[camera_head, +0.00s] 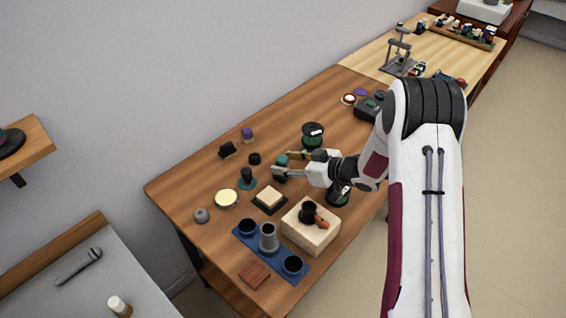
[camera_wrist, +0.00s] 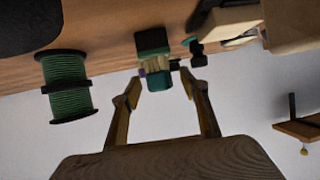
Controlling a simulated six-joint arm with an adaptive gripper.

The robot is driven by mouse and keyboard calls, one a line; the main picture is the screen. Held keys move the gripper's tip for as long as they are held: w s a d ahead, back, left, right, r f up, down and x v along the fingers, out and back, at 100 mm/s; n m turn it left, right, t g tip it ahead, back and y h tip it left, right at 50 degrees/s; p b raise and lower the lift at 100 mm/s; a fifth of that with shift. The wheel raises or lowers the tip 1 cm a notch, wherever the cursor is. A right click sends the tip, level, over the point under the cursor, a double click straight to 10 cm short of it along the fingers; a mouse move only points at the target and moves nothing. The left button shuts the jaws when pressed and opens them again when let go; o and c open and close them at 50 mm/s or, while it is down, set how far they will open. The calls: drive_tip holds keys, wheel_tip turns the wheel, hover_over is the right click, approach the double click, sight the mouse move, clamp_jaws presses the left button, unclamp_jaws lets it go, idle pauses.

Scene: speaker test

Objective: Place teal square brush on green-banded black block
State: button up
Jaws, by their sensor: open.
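The teal square brush (camera_wrist: 159,80) shows in the wrist view with its pale bristles facing the green-banded black block (camera_wrist: 152,42). The brush appears to sit on top of the block, with its bristles against it. In the head view the brush's teal top (camera_head: 281,160) shows above the dark block (camera_head: 280,174), partly covered by my fingers. My gripper (camera_head: 282,163) is open, with one finger on each side of the brush. In the wrist view my gripper (camera_wrist: 162,88) shows gaps between both fingers and the brush.
A green-wound spool (camera_head: 312,135) stands just behind my gripper. A pale block on a dark tray (camera_head: 270,199), a black knob on a teal base (camera_head: 247,178) and a wooden box (camera_head: 311,234) with a black cup stand in front. The table's left end has free room.

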drive_tip(key=v, duration=1)
idle(0.3)
drive_tip(key=d+r+m+t+h, duration=0.2)
drive_tip(key=d+r+h, duration=0.25)
drive_tip(key=r, duration=0.35)
drive_tip(key=d+r+m+t+h, duration=0.1)
drive_tip(key=d+r+m+h, duration=0.1)
drive_tip(key=d+r+h, duration=0.45)
drive_tip(key=s+d+r+m, duration=0.1)
drive_tip(key=s+r+m, duration=0.1)
drive_tip(key=s+r, duration=0.35)
drive_tip(key=s+a+m+g, duration=0.2)
drive_tip(key=s+a, duration=0.1)
drive_tip(key=s, duration=1.2)
drive_tip(key=s+a+r+m+g+y, duration=0.1)
drive_tip(key=s+a+m+g, duration=0.1)
drive_tip(key=s, duration=1.3)
drive_tip(key=shift+a+g, duration=0.7)
drive_tip(key=shift+a, duration=0.1)
